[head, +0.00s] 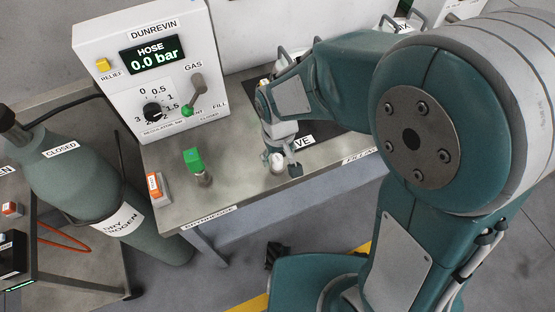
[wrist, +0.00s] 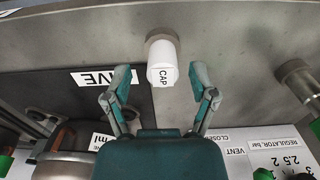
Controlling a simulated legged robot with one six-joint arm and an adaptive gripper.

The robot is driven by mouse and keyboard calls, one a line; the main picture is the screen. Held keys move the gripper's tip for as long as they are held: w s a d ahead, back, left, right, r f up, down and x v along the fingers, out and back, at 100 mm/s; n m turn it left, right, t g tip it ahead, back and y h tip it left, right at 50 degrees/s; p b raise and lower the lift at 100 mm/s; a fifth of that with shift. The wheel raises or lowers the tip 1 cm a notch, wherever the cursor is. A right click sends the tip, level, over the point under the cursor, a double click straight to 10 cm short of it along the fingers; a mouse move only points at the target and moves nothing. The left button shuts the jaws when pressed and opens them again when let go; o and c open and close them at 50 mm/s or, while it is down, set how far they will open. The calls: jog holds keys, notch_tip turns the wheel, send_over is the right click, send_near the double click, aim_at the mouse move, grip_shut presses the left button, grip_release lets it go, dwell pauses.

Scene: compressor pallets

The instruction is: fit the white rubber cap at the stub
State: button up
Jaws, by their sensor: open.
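The white cap (wrist: 163,72), marked CAP, sits against a short round grey-brown base on the metal bench top in the wrist view. I cannot tell whether that base is the stub or a holder. In the head view the cap (head: 277,163) shows as a small white shape at my gripper. My gripper (wrist: 160,80) is open, its two fingers apart on either side of the cap's lower end. Gaps show between both fingers and the cap. In the head view my gripper (head: 283,166) points down at the bench, and my arm hides part of the bench behind it.
A green-topped fitting (head: 195,165) and an orange-and-white block (head: 157,187) stand left on the bench (head: 230,183). The DUNREVIN panel (head: 142,72), reading hose 0.0 bar, rises behind. A grey post (wrist: 298,78) shows right in the wrist view.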

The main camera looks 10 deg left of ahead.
aim_at(277, 158)
jog(key=shift+a, duration=0.2)
jog(key=shift+s+d, duration=0.1)
grip_shut()
jog(key=shift+r, duration=0.15)
jog(key=shift+r, duration=2.9)
